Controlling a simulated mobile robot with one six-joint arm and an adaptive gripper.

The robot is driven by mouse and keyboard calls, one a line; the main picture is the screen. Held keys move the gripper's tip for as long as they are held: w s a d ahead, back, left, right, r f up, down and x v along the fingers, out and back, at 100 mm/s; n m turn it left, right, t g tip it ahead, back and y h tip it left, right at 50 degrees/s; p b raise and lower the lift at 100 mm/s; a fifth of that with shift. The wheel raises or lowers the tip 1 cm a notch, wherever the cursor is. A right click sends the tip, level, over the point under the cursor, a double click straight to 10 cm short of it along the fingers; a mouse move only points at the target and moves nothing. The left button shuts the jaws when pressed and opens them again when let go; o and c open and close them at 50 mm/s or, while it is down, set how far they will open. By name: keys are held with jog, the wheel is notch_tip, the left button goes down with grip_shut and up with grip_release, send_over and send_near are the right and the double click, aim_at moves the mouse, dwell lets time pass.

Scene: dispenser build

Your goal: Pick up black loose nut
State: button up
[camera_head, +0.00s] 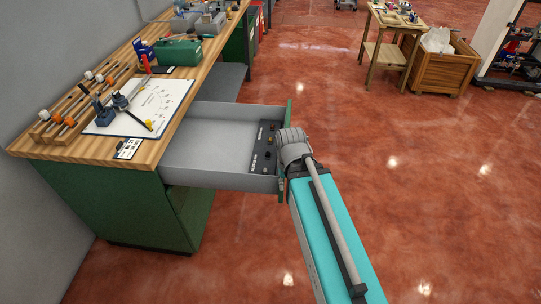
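An open grey drawer (215,139) sticks out from the green workbench. At its right end lies a dark labelled strip (261,163) with small parts on it. A small dark piece (267,155) on the strip may be the black loose nut, but it is too small to be sure. My gripper's end of the arm (294,147) is at the drawer's green front, just right of the strip. My fingers are hidden behind the wrist, so I cannot see whether they are open or hold anything.
The wooden benchtop (60,147) carries a clipboard (140,106), a rack of tools (75,110) and a green box (180,51). A small wooden table (388,54) and a wooden crate (443,72) stand at the back right. The red floor between is clear.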

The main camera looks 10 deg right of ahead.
jog(key=w+a+f+m+t+h+b, duration=0.1)
jog(key=w+a+h+b, duration=0.2)
jog(key=w, duration=0.9)
jog(key=w+a+f+m+t+h+b, duration=0.1)
jog(key=w+a, duration=0.5)
jog(key=w, duration=0.7)
jog(key=f+h+b, duration=0.1)
jog(key=h+b, duration=0.1)
jog(key=b, duration=0.1)
jog(key=shift+a+t+h, duration=0.25)
jog(key=shift+t+h, duration=0.15)
jog(key=shift+f, duration=0.15)
jog(key=b+x, duration=0.4)
jog(key=x, duration=0.1)
jog(key=shift+d+f+b, duration=0.1)
jog(key=shift+f+b, duration=0.2)
jog(key=shift+b, duration=0.05)
jog(key=shift+b+x, duration=1.1)
jog(key=shift+x, duration=0.4)
jog(key=shift+w+d+r, duration=0.1)
